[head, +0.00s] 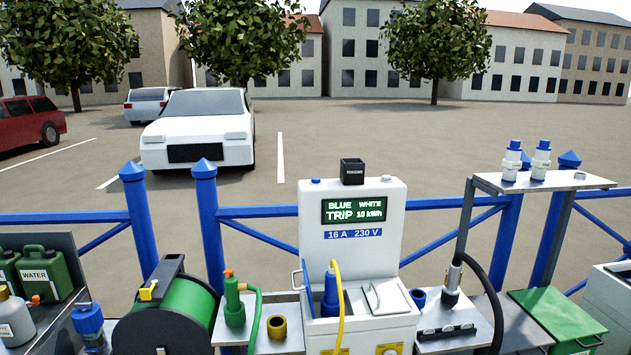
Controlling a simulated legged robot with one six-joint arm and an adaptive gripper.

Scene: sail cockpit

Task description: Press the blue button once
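A white power pedestal (349,270) stands in the middle of the head view, in front of a blue railing. A small blue button (316,181) sits on the pedestal's top edge at the left. A small pale piece, perhaps a white button (387,180), sits on the top edge at the right. Nothing is seen touching the blue button. My gripper is not in view.
A black box (352,172) stands on the pedestal top between the buttons. A yellow cable (339,300) and blue plug (331,292) are below. A raised shelf (545,182) stands right, a green hose reel (186,305) left. The air above the pedestal is clear.

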